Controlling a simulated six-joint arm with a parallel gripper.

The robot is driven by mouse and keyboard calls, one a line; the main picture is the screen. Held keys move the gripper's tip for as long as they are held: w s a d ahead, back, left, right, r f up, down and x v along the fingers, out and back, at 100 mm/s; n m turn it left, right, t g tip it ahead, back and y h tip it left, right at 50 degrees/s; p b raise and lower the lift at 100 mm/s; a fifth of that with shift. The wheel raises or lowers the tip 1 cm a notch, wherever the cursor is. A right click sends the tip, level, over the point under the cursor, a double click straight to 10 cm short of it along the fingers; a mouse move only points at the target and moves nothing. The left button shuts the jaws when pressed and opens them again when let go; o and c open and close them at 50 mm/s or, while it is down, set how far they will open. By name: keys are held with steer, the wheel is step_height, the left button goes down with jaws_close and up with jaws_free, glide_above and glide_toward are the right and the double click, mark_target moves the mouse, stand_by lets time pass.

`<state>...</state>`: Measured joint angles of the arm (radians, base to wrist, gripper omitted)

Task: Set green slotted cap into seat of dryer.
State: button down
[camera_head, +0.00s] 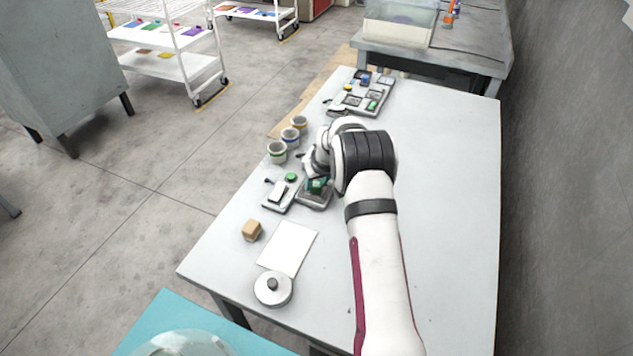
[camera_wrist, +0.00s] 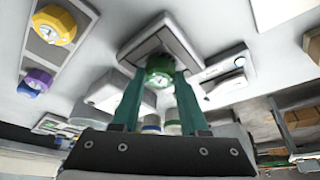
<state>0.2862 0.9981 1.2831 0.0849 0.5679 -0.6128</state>
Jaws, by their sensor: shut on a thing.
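In the wrist view the green slotted cap (camera_wrist: 160,70) sits between the teal fingertips of my gripper (camera_wrist: 160,80), which is shut on it. Its round face shows a pale centre. Just beyond the cap is a grey square-based unit (camera_wrist: 143,43), which looks like the dryer; its seat is hidden behind the cap and fingers. I cannot tell whether the cap touches it. In the head view my gripper (camera_head: 317,185) is low over this grey unit (camera_head: 312,202), with the wrist covering part of it.
The table's right side is clear.

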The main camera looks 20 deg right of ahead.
steer(key=shift+c, duration=2.2)
jaws_free()
steer(key=shift+f, duration=0.1)
steer(key=v, duration=1.2)
steer(key=s+a+r+m+g+y, duration=0.1)
steer(key=s+a+r, duration=0.3)
steer(key=s, duration=0.2)
steer(key=s+a+r+m+g, duration=0.1)
steer(key=s+a+r, duration=0.3)
steer(key=s+a, duration=0.15)
steer(key=s+a+m+g, duration=0.1)
steer(key=s+a, duration=0.3)
steer(key=s, duration=1)
steer(key=s+a+m+g, duration=0.1)
steer(key=s+a, duration=0.3)
steer(key=s, duration=0.9)
steer(key=shift+s+m+g+y, duration=0.35)
steer(key=shift+m+g+y, duration=0.05)
steer(key=shift+m, duration=0.4)
